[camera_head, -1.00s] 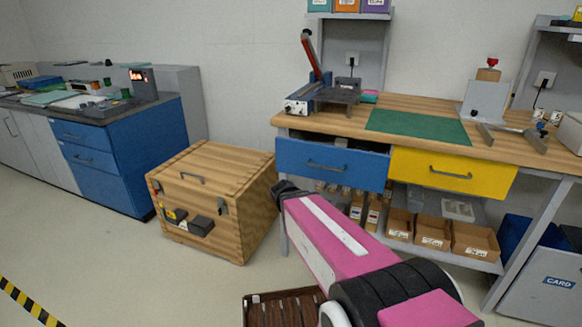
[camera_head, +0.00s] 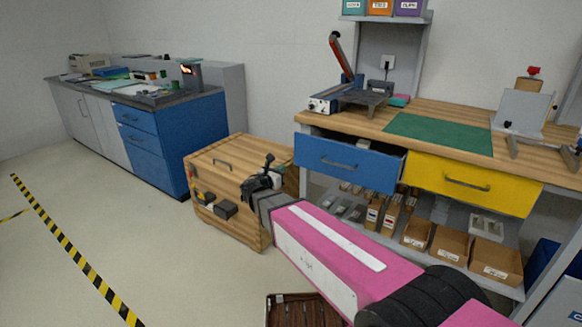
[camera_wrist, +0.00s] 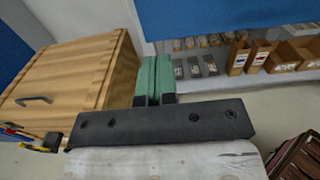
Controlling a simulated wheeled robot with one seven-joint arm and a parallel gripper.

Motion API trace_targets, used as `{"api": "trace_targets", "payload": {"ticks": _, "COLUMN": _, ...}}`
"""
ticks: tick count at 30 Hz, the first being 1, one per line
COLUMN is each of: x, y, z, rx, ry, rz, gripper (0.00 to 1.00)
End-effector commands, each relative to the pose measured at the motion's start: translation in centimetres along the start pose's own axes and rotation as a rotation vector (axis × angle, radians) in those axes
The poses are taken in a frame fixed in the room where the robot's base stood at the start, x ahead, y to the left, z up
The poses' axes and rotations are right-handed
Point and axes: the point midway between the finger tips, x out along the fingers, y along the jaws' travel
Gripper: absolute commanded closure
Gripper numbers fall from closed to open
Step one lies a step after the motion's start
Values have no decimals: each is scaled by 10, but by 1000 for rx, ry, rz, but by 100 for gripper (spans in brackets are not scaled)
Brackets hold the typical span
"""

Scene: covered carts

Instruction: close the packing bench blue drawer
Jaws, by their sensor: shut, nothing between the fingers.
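The packing bench's blue drawer (camera_head: 348,161) is under the left end of the wooden bench top, with a grey handle on its front. It stands pulled out, with a dark gap above its right end. Its blue front also fills the top of the wrist view (camera_wrist: 225,14). My gripper (camera_head: 268,163) is left of and lower than the drawer, in front of the wooden crate in the head view, and apart from the drawer. In the wrist view its green fingers (camera_wrist: 153,78) are together with nothing between them.
The wooden crate (camera_head: 226,227) stands left of the bench, close by my gripper. A yellow drawer (camera_head: 470,186) is right of the blue one. Cardboard bins (camera_head: 452,247) sit on the lower shelf. A brown slatted box (camera_head: 300,311) is on the floor. Floor at left is clear.

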Motion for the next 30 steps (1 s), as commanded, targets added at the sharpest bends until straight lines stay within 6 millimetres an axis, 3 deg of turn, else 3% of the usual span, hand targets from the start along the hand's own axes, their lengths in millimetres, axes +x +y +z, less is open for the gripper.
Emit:
{"api": "trace_targets", "payload": {"ticks": 18, "x": 109, "y": 0, "z": -1, "rx": 4, "ry": 2, "rz": -3, "gripper": 100}}
{"api": "trace_targets", "payload": {"ticks": 24, "x": 127, "y": 0, "z": -1, "rx": 4, "ry": 3, "rz": -2, "gripper": 100}}
{"api": "trace_targets", "payload": {"ticks": 30, "x": 132, "y": -1, "z": -1, "rx": 4, "ry": 3, "rz": -1, "gripper": 100}}
